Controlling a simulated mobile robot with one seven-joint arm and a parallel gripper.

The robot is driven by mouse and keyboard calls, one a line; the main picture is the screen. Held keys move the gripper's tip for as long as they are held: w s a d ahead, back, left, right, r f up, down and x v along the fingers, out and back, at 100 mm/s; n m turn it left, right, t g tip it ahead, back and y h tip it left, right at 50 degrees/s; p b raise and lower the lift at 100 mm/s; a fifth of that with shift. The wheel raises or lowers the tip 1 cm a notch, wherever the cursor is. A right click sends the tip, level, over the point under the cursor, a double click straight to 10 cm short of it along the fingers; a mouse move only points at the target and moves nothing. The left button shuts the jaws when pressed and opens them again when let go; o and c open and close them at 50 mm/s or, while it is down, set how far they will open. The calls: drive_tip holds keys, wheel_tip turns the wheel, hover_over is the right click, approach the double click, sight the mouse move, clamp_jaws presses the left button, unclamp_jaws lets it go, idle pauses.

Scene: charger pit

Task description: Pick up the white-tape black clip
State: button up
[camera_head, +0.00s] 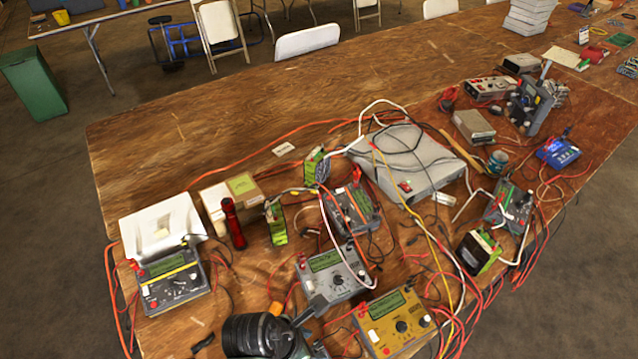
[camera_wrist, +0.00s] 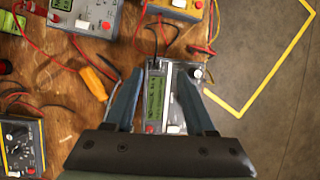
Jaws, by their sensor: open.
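A small black clip-like piece (camera_head: 203,343) lies on the wooden table near its front edge in the head view. I cannot make out white tape on it, so I cannot tell if it is the white-tape black clip. I do not make it out in the wrist view. My gripper (camera_wrist: 160,75) is open and empty in the wrist view. Its two blue-grey fingers are on either side of a grey meter with a green display (camera_wrist: 156,97), seen from above. In the head view my dark arm end hides that spot, to the right of the black piece.
A grey and yellow meter (camera_head: 172,281) stands behind the black piece. A grey meter (camera_head: 335,280), a yellow meter (camera_head: 395,323) and an orange piece (camera_wrist: 97,82) lie near my gripper. Red and black cables run among them. The table's left rear (camera_head: 160,145) is clear.

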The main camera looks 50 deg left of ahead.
sight(316, 345)
drive_tip(key=shift+s+a+x, duration=0.1)
drive_tip(key=shift+a+x, duration=0.05)
drive_tip(key=shift+x, duration=1)
drive_tip(key=shift+s+a+x, duration=0.1)
drive_tip(key=shift+a+x, duration=0.05)
drive_tip(key=shift+x, duration=1.05)
drive_tip(key=shift+a+x, duration=0.2)
drive_tip(key=shift+x, duration=0.95)
clamp_jaws()
